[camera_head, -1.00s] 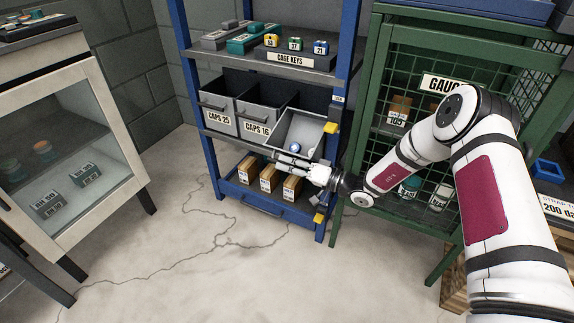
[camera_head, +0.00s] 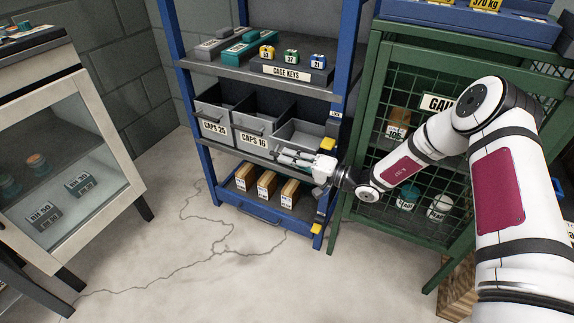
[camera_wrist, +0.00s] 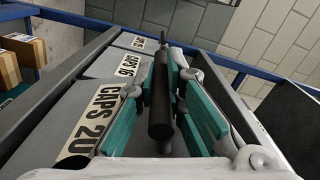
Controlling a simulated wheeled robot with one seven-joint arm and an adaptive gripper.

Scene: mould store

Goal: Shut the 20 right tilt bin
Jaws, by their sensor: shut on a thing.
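The right tilt bin (camera_head: 298,133) is a grey bin at the right end of the bin row on the blue rack. In the head view its pale inside shows, and it leans slightly out. In the wrist view its front (camera_wrist: 72,125) carries a CAPS 20 label (camera_wrist: 92,118). My gripper (camera_head: 284,154) is at the bin's front, covering much of it in the head view. In the wrist view my gripper's teal fingers (camera_wrist: 172,85) are shut on the bin's dark bar handle (camera_wrist: 160,112). The bin's lower edge is hidden.
The CAPS 16 bin (camera_head: 255,125) and CAPS 25 bin (camera_head: 214,118) stand to the left. Cage keys (camera_head: 290,56) sit on the shelf above, cartons (camera_head: 266,185) below. A green mesh cage (camera_head: 388,80) stands close on the right. The floor in front is clear.

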